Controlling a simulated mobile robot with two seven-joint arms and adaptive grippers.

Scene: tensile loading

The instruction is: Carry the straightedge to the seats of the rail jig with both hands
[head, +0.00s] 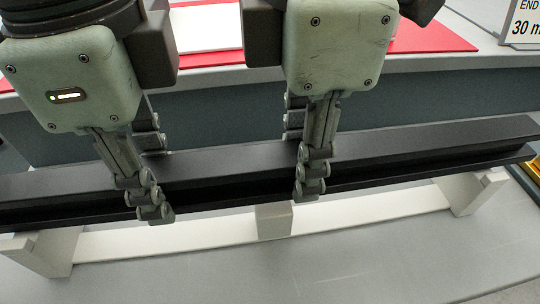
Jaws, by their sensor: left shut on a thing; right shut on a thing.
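The straightedge (420,144) is a long black bar with a ledge along its length, spanning the head view from left edge to right edge. My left gripper (153,180) is shut on it left of the middle. My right gripper (302,152) is shut on it nearer the middle. The rail jig (340,213) is a pale bar with an upright end block at the left (48,254), another at the right (474,192) and a small grey block (274,221) in the middle. The bar overlaps the tops of these blocks; I cannot tell whether it touches them.
A grey surface (390,260) lies clear in front of the jig. Behind the bar is a dark grey-blue panel (220,110) with a red and white area (440,38) beyond it. A sign (525,22) stands at the top right. A yellow-edged object (532,170) is at the right edge.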

